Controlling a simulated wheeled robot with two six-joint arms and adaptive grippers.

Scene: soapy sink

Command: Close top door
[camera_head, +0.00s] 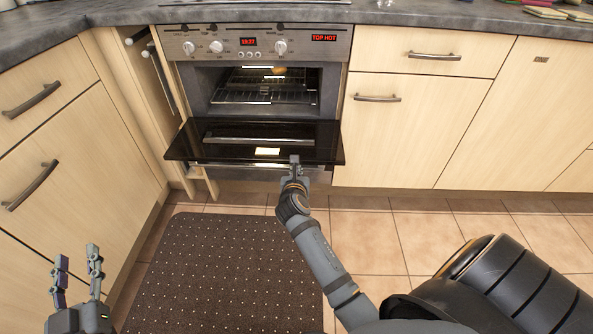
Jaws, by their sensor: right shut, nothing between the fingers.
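The oven's top door (225,149) is a black glass panel with a long metal handle bar (255,140). It is folded down and open, lying out nearly flat in front of the lit oven cavity (263,88). My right gripper (295,160) is shut and empty, reaching up to the door's front edge right of its middle. It overlaps the edge in the picture; I cannot tell whether it touches. My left gripper (77,257) is open and empty at the lower left, its fingers pointing up, well away from the door.
The control panel (254,42) with knobs and red displays sits above the cavity. A narrow pull-out cabinet (150,73) stands partly open left of the oven. Cabinets (415,130) flank both sides. A dark dotted mat (225,270) lies on the tiled floor.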

